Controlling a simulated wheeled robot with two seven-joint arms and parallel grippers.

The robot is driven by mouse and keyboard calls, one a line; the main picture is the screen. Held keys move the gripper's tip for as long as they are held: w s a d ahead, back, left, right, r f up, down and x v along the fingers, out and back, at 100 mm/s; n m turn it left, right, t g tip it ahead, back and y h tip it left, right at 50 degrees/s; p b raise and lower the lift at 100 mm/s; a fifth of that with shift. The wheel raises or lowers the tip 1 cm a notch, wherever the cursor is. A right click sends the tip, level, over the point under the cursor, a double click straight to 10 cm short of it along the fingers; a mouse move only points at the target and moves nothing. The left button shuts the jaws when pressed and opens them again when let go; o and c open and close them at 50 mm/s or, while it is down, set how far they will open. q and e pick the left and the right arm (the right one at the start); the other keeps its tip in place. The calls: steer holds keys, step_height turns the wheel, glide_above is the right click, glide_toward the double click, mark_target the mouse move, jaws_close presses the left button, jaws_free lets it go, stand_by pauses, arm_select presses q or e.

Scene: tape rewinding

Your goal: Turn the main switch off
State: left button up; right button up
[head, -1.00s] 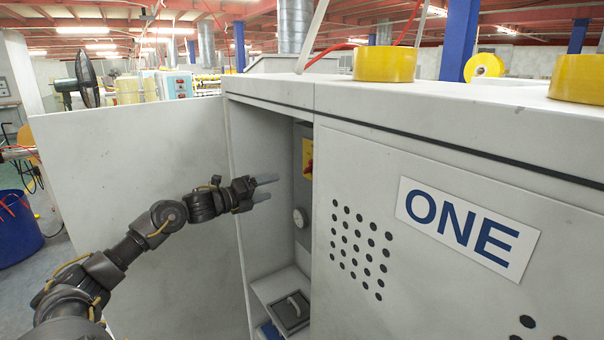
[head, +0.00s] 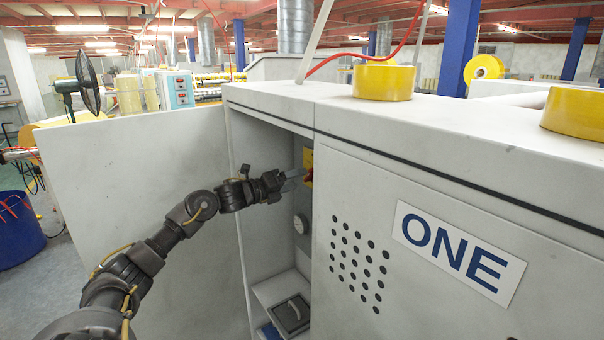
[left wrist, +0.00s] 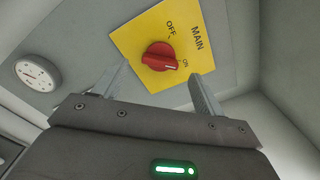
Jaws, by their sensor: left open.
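The main switch is a red rotary knob (left wrist: 160,57) on a yellow plate (left wrist: 142,32) marked MAIN, OFF and ON. In the left wrist view its white pointer mark points toward ON. In the head view the yellow plate (head: 308,160) shows partly inside the open cabinet, and my gripper covers some of it. My left gripper (head: 302,181) reaches into the cabinet, with its fingertips close to the knob. In the left wrist view the gripper (left wrist: 160,78) is open, one finger on each side below the knob. I cannot tell whether it touches. My right gripper is not in view.
A round gauge (left wrist: 33,74) sits on the panel beside the plate. The open cabinet door (head: 140,190) stands to the left. The machine front marked ONE (head: 455,245) bounds the opening on the right. A dark handled lid (head: 292,314) lies low inside.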

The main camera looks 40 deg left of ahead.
mark_target(306, 177)
arm_select(q)
steer(key=shift+p+x, duration=0.45)
steer(key=shift+x, duration=1.1)
steer(key=shift+d, duration=0.1)
steer(key=c, duration=1)
